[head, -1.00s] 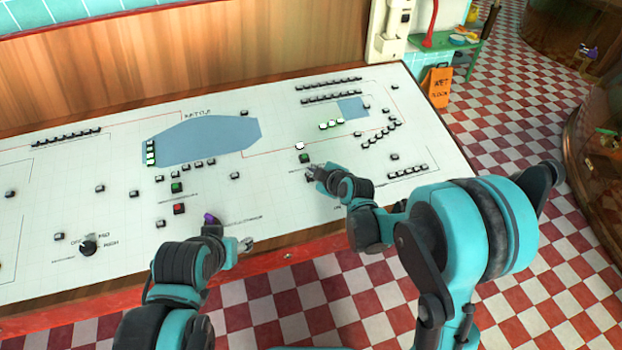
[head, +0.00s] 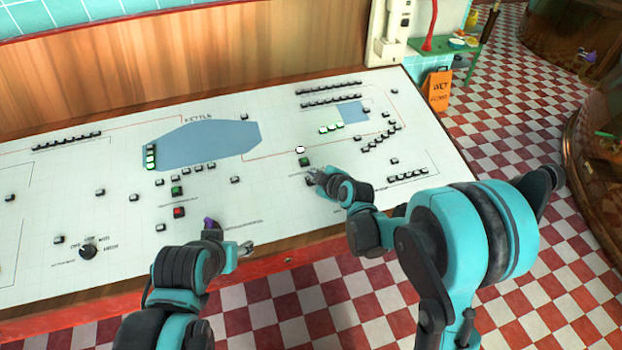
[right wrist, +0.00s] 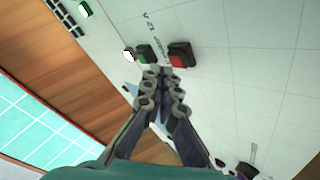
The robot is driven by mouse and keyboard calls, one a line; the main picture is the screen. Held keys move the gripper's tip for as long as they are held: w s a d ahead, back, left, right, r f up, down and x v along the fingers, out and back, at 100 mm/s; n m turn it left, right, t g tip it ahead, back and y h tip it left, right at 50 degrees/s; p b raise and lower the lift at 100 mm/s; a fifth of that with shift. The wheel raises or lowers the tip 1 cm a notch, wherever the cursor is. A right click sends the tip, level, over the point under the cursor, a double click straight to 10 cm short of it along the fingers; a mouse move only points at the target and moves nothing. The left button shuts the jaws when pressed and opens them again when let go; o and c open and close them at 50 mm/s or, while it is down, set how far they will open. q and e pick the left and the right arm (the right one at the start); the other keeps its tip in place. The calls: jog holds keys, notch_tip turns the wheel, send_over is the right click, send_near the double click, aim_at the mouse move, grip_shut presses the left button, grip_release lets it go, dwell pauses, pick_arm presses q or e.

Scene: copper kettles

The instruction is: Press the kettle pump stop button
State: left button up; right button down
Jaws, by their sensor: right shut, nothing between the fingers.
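My right gripper (head: 313,178) is shut and empty, low over the right half of the white control panel (head: 270,195). In the right wrist view, its closed fingertips (right wrist: 163,76) are right beside a red button (right wrist: 181,57) in a dark housing. I cannot tell whether they touch it. A green button (right wrist: 147,53) sits next to the red one; it also shows in the head view (head: 305,162). The gripper mostly hides the red button in the head view. My left gripper (head: 229,236) hovers near the panel's front edge, its fingertips apart.
Another green button (head: 177,191) and red button (head: 179,212) lie left of centre, above a black knob (head: 89,250). A lit white indicator (head: 300,150) is behind the near green button. An orange sign (head: 438,91) stands on the floor beyond the panel's right end.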

jog(key=shift+f, duration=0.1)
jog(key=shift+w+f+b, duration=0.1)
jog(key=shift+f+b, duration=0.2)
jog(key=shift+b, duration=0.15)
jog(key=shift+f+b, duration=0.35)
dwell(0.7)
jog(key=shift+r, duration=0.15)
jog(key=shift+r+p, duration=0.55)
jog(key=shift+r, duration=0.1)
jog(key=shift+r, duration=0.1)
jog(key=r+p, duration=0.1)
jog(key=r, duration=0.1)
jog(key=s+r+p, duration=0.1)
jog(key=r+p, duration=0.1)
jog(key=shift+d+r+p, duration=0.15)
jog(key=shift+r+p, duration=0.15)
